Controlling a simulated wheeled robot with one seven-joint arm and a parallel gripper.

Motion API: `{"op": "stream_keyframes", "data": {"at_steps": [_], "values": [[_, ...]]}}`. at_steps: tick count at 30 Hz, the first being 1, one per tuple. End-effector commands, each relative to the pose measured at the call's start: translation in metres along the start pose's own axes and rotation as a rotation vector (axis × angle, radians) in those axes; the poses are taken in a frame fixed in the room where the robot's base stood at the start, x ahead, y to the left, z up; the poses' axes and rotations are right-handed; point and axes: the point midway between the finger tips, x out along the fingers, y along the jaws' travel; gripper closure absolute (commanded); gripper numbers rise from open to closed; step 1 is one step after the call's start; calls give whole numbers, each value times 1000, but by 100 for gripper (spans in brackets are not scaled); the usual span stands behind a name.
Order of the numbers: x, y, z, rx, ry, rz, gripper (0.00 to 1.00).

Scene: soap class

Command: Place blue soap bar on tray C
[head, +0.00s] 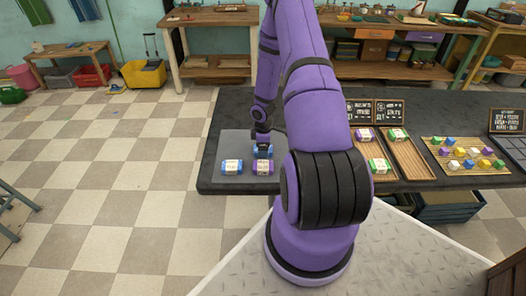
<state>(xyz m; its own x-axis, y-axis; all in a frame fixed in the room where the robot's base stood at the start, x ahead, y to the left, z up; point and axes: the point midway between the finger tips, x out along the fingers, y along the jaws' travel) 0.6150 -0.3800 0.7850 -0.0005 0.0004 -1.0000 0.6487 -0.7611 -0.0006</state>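A blue soap bar with a pale label (232,166) lies at the left on a grey mat (232,143). My gripper (263,146) points down over the mat, at a second blue bar (263,152). Its fingers are too small to tell whether they grip this bar. A purple bar (263,168) lies just in front. Right of my arm are wooden trays; one (373,147) holds purple and green bars, and the rightmost (410,158) has a green bar at its far end. My arm hides the area left of them. I cannot read which tray is C.
Small chalkboards (375,112) with unreadable writing stand behind the trays. A board of small coloured blocks (466,152) and another chalkboard (507,121) are farther right. The dark table's (213,160) left edge is close to the mat. My arm crosses the table's middle.

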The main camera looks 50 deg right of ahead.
Motion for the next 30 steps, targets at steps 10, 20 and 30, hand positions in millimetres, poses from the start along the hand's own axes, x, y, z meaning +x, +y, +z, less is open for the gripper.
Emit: {"op": "stream_keyframes", "data": {"at_steps": [10, 20, 30], "values": [[14, 0, 0, -1, 0, 1, 12], [14, 0, 0, 0, 0, 1, 68], [12, 0, 0, 0, 0, 1, 72]]}}
